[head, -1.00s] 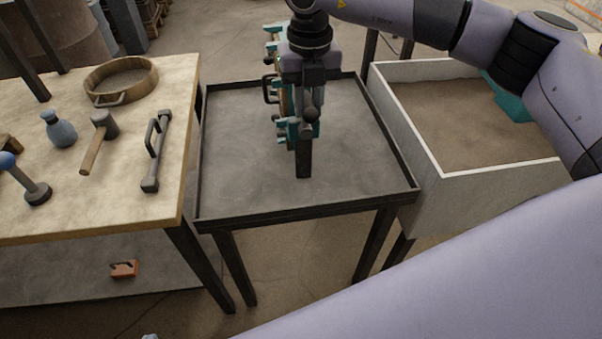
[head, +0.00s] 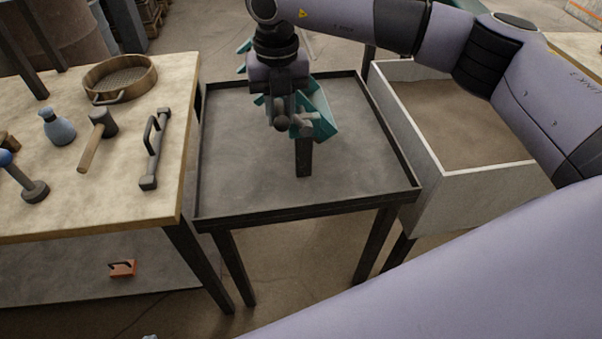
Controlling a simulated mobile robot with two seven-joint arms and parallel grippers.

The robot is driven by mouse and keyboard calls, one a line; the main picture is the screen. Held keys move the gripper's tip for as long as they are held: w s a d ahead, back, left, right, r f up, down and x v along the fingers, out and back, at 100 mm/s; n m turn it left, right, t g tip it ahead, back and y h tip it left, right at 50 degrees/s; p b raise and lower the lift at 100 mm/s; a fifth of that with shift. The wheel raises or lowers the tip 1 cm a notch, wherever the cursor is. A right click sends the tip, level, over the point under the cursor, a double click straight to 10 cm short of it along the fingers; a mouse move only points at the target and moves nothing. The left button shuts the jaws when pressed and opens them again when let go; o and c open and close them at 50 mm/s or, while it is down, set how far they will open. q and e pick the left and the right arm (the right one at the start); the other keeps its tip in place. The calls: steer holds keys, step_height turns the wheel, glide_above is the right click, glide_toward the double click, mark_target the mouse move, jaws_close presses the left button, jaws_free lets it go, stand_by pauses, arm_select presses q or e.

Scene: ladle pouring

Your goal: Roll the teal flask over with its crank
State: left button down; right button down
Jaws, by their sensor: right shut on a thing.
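The teal flask (head: 323,112) is mounted over the dark tray table and sits tilted, its open side slanting to the right. My right gripper (head: 284,120) is in front of it and shut on the crank (head: 306,120) at the flask's near end. My gripper and wrist hide much of the flask and part of the crank. A dark support post (head: 304,157) stands below the crank on the tray. My left gripper is not in view.
The dark tray table (head: 245,206) has a raised rim and much bare surface. Left, a workbench (head: 60,225) holds a sieve (head: 86,89), blue bottle (head: 58,128), mallet (head: 103,122) and bar handle (head: 150,180). Right is a sand bin (head: 424,185), partly behind my arm.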

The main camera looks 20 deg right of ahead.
step_height(320, 180, down, 8)
steer(key=a+b, duration=0.2)
steer(key=b, duration=0.2)
steer(key=shift+w+a+r, duration=0.15)
steer(key=shift+w+a, duration=0.15)
steer(key=shift+w, duration=0.1)
stand_by(0.3)
steer(key=c, duration=0.7)
jaws_free()
steer(key=s+r+p, duration=0.1)
steer(key=r, duration=0.1)
steer(key=s+a+r+p, duration=0.1)
steer(key=r+p, duration=0.1)
steer(key=r, duration=0.1)
steer(key=s+r+p, duration=0.1)
steer(key=r, duration=0.1)
steer(key=shift+a+r+p, duration=0.15)
steer(key=shift+r+p, duration=0.05)
steer(key=shift+p, duration=0.15)
steer(key=shift+w, duration=0.1)
